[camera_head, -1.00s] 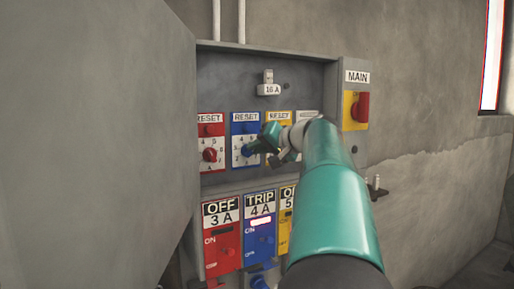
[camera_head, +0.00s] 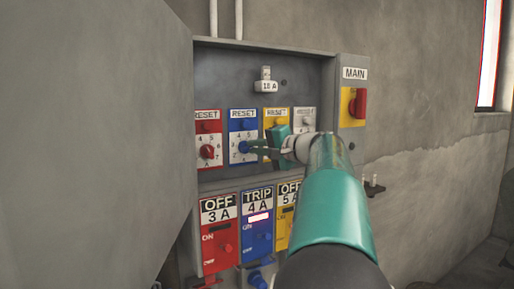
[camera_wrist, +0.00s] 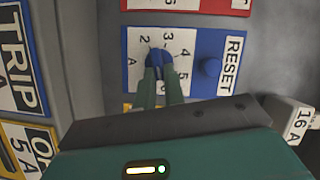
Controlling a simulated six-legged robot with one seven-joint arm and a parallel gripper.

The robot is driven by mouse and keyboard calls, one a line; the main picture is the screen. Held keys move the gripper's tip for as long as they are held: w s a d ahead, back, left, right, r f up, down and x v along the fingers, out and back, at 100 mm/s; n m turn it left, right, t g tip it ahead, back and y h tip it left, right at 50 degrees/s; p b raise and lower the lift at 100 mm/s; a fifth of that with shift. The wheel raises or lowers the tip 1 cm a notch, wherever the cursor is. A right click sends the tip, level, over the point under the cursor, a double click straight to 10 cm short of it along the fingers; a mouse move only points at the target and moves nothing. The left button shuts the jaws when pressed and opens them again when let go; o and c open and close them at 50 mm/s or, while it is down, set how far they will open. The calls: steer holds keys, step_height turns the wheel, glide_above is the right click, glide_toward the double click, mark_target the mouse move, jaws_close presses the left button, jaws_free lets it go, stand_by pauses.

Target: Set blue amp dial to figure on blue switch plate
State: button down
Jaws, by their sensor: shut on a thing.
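The blue amp dial (camera_head: 244,147) is a small knob on a white scale with figures, in the blue RESET panel (camera_head: 243,124). In the wrist view, the dial (camera_wrist: 158,62) sits between the fingertips of my gripper (camera_wrist: 160,76), which is shut on it. The figures 2, 3, 4 and 5 show around the dial. The fingers hide part of the scale, and I cannot tell which figure the dial points to. The blue switch plate (camera_head: 257,242) below reads TRIP, 4 A. My gripper also shows in the head view (camera_head: 251,148).
Red (camera_head: 208,127) and yellow (camera_head: 276,114) RESET panels flank the blue one. Red (camera_head: 221,240) and yellow (camera_head: 287,215) switch plates stand below. A MAIN switch (camera_head: 354,105) is at right. A large grey surface (camera_head: 95,140) fills the left side.

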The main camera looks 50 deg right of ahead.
steer(key=c, duration=1.5)
jaws_free()
steer(key=shift+s, duration=0.1)
steer(key=s, duration=0.4)
steer(key=s+r, duration=0.1)
steer(key=s, duration=0.4)
steer(key=s+d, duration=0.1)
steer(key=s, duration=0.3)
steer(key=shift+s+r, duration=0.2)
steer(key=shift+s, duration=0.05)
